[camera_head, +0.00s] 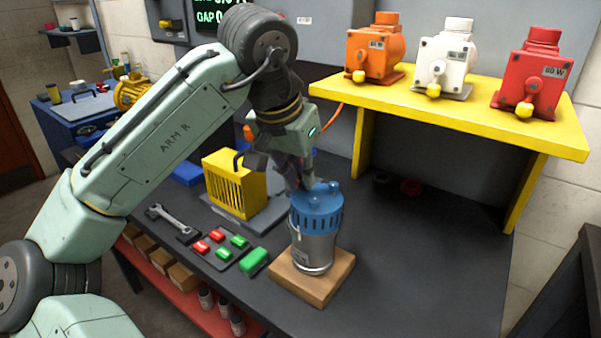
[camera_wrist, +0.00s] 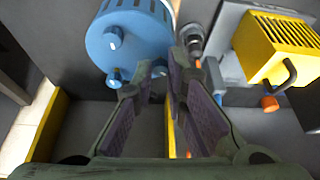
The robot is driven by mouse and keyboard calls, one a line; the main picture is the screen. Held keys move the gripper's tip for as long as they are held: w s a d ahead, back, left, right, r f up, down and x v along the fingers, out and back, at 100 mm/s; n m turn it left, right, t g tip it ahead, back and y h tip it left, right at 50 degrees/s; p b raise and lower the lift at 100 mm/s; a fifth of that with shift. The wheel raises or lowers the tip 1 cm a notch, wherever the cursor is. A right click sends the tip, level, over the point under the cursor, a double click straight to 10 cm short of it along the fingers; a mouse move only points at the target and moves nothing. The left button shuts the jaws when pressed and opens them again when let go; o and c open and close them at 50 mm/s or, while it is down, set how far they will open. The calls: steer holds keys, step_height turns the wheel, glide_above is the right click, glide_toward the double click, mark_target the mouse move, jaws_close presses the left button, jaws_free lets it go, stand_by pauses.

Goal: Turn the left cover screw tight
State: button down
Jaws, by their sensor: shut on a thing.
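A silver motor (camera_head: 313,250) with a blue cover (camera_head: 315,205) stands upright on a wooden block (camera_head: 330,287). In the wrist view the blue cover (camera_wrist: 132,40) is at the upper left, with a blue screw (camera_wrist: 115,40) showing on top and another blue knob (camera_wrist: 115,78) near its lower edge. My gripper (camera_head: 304,184) points down at the left side of the cover. In the wrist view my gripper's fingers (camera_wrist: 172,72) close together at the cover's right edge. They are shut on the left cover screw, which they mostly hide.
A yellow slotted box (camera_head: 235,184) stands left of the motor. A wrench (camera_head: 172,222), red and green blocks (camera_head: 218,235) lie in front of it. A yellow shelf (camera_head: 450,100) holds orange, white and red motors at the right. The bench right of the motor is mostly clear.

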steer(key=shift+m, duration=0.3)
steer(key=shift+w+m+g+h+p, duration=0.1)
steer(key=shift+m+g+h+p, duration=0.3)
steer(key=shift+m, duration=0.5)
steer(key=m, duration=0.2)
steer(key=shift+w+a+m+g+h, duration=0.1)
steer(key=shift+a+m+g+h, duration=0.05)
steer(key=shift+m+g+h, duration=0.15)
steer(key=m+g, duration=0.1)
steer(key=m, duration=0.1)
steer(key=m+g, duration=0.1)
steer(key=m, duration=0.2)
steer(key=shift+w+a+r+h, duration=0.1)
steer(key=shift+w+h, duration=0.1)
steer(key=shift+h, duration=0.2)
steer(key=shift+m, duration=0.4)
steer(key=c, duration=1.6)
jaws_free()
steer(key=v, duration=1.2)
steer(key=shift+w, duration=0.1)
